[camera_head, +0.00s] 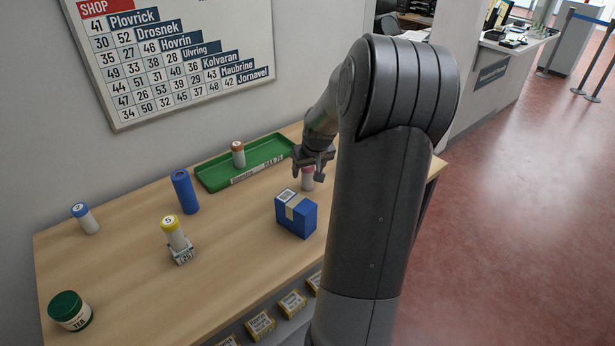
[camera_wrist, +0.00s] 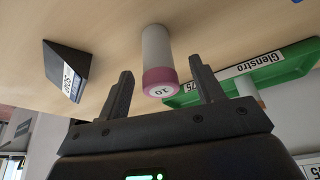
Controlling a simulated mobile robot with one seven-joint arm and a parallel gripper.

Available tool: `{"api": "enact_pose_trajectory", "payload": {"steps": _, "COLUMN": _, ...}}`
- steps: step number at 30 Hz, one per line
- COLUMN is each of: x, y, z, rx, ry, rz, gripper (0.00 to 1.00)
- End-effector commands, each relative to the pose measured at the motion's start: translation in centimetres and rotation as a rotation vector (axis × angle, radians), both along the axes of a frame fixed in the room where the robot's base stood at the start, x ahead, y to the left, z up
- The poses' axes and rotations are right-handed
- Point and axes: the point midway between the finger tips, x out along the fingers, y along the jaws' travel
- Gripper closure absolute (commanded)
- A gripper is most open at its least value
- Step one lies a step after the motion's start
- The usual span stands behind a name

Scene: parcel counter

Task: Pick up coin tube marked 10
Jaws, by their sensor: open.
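The coin tube marked 10 (camera_wrist: 158,60) is pale with a pink cap, and its number shows on the cap in the wrist view. In the head view the same tube (camera_head: 307,181) stands on the counter just below my gripper (camera_head: 309,171), which partly hides it. In the wrist view my gripper (camera_wrist: 162,92) is open, with one finger on each side of the pink cap in the picture. Gaps show on both sides of the cap. I cannot tell whether the fingertips reach past the cap.
A green tray (camera_head: 214,184) holds a tube with an orange cap (camera_head: 238,154). A blue box (camera_head: 296,218) stands close in front of the pink-capped tube. A blue cylinder (camera_head: 185,191), a yellow-capped tube (camera_head: 175,235), a blue-capped tube (camera_head: 86,219) and a green-lidded jar (camera_head: 70,311) stand farther left.

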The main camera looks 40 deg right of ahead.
Motion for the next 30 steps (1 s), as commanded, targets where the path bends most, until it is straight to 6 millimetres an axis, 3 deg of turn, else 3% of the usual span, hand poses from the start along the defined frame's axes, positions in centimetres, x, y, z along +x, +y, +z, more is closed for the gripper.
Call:
{"api": "enact_pose_trajectory", "payload": {"steps": 7, "x": 1.1, "y": -0.5, "z": -3.0, "rx": 0.002, "ry": 0.001, "rz": 0.001, "gripper": 0.39}}
{"api": "enact_pose_trajectory", "payload": {"steps": 16, "x": 1.2, "y": -0.6, "z": -3.3, "rx": 0.0, "ry": 0.0, "rz": 0.0, "gripper": 0.39}}
{"api": "enact_pose_trajectory", "payload": {"steps": 30, "x": 1.2, "y": -0.6, "z": -3.3, "rx": 0.0, "ry": 0.001, "rz": 0.0, "gripper": 0.77}}
